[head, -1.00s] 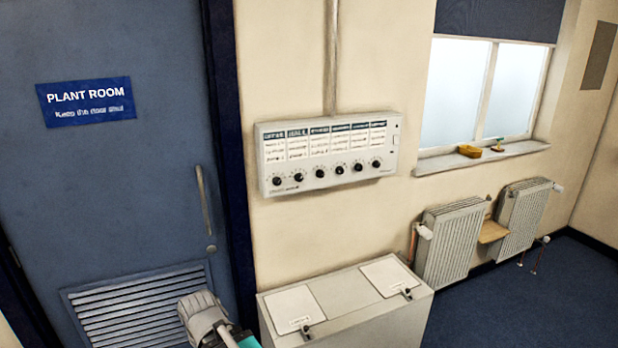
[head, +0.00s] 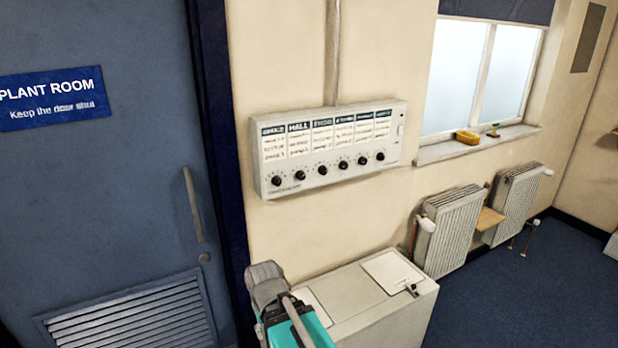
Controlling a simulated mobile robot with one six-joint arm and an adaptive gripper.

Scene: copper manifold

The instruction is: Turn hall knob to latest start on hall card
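A white control panel (head: 392,155) is fixed to the cream wall. A row of cards with dark headers runs along it, with a row of black knobs below. The second card from the left, the hall card (head: 299,142), is headed HALL; its small lines are too blurred to read. The knob below it, the hall knob (head: 300,175), is second from the left; its pointer setting is too small to tell. A grey and teal part of my arm shows at the bottom, below the panel and apart from it. My gripper's fingers are not seen.
A pale cabinet (head: 400,310) with lidded top stands below the panel, partly behind my arm. The blue plant room door (head: 130,190) is on the left. Radiators (head: 450,235) and a window sill (head: 480,143) are on the right. Blue floor (head: 540,290) is clear at lower right.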

